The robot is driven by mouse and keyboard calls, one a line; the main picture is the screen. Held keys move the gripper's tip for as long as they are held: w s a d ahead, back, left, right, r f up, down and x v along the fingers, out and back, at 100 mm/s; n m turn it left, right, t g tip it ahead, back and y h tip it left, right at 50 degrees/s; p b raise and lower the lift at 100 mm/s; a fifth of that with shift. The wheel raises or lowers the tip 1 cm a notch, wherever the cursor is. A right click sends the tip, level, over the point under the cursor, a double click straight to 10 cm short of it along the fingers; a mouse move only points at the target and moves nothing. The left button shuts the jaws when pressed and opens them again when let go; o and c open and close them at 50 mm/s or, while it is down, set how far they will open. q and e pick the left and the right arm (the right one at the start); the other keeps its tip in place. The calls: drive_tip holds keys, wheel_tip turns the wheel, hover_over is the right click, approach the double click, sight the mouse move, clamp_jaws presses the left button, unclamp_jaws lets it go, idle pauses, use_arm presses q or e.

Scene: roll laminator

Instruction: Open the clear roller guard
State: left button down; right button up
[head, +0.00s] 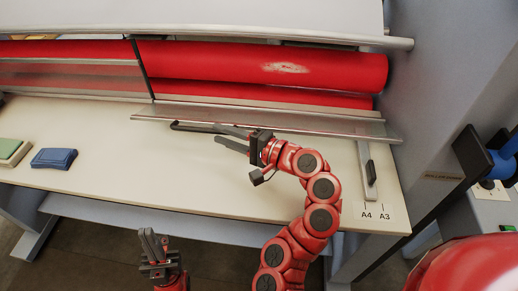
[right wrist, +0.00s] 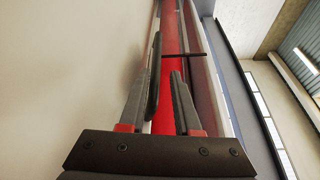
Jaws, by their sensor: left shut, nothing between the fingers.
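The clear roller guard (head: 290,121) is a long see-through panel with a pale front edge, lying low along the front of the red rollers (head: 260,66). A dark bar-shaped handle (head: 190,126) shows at its front edge, left of my right gripper. My right gripper (head: 218,134) is open at the handle's right end. In the right wrist view the handle (right wrist: 154,72) lies between the fingers, close to the left finger and apart from the right one. I cannot tell whether it touches. My left gripper (head: 151,241) is shut and empty, low in front of the table.
The cream table (head: 110,140) is mostly clear. A blue block (head: 54,158) and a green block (head: 13,151) lie at its left. A slider (head: 369,172) stands near the A4 and A3 marks. A grey side housing (head: 440,80) bounds the right.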

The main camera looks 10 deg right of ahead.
drive_tip(key=f+p+v, duration=0.1)
drive_tip(key=p+v, duration=0.1)
drive_tip(key=v, duration=0.9)
drive_tip(key=shift+r, duration=0.45)
